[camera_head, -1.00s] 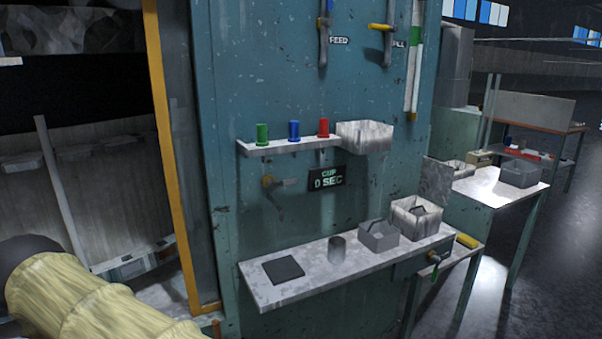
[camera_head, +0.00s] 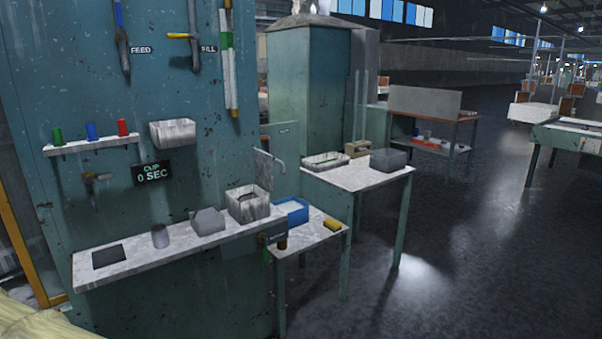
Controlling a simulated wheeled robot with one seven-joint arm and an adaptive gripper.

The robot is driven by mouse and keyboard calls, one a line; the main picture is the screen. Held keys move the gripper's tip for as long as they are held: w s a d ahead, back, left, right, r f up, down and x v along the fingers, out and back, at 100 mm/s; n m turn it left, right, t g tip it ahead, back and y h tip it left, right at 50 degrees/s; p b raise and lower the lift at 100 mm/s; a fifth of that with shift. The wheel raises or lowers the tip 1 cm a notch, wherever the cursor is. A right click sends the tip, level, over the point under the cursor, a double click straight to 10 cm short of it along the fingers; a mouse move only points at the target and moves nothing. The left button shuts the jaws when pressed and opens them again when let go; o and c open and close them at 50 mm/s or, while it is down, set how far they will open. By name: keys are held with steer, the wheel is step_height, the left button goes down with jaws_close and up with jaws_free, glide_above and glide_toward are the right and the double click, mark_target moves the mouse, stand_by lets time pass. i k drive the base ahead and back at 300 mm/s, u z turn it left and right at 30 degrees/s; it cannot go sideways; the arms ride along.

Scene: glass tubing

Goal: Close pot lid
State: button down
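No object is plainly marked as the pot. An open pale, stained box (camera_head: 248,208) stands near the right end of the wall shelf, and a grey upright panel (camera_head: 268,172) that looks like a raised lid stands behind it to the right. Whether the two are joined I cannot tell. A smaller grey box (camera_head: 208,221) with a sloped top sits to its left, and a grey cylindrical cup (camera_head: 160,236) stands farther left. My gripper is not in view.
The shelf (camera_head: 135,258) also holds a dark flat pad (camera_head: 109,256). A low table (camera_head: 318,235) with a blue bin (camera_head: 292,212) and a yellow block (camera_head: 332,225) stands to its right. A higher table (camera_head: 370,176) is behind. The floor (camera_head: 450,270) at right is clear.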

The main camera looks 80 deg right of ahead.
mark_target(262, 161)
steer(key=k, duration=0.15)
steer(key=u, duration=2.05)
steer(key=k, duration=2.75)
steer(key=z, duration=2.95)
steer(key=i, duration=0.5)
steer(key=z, duration=0.05)
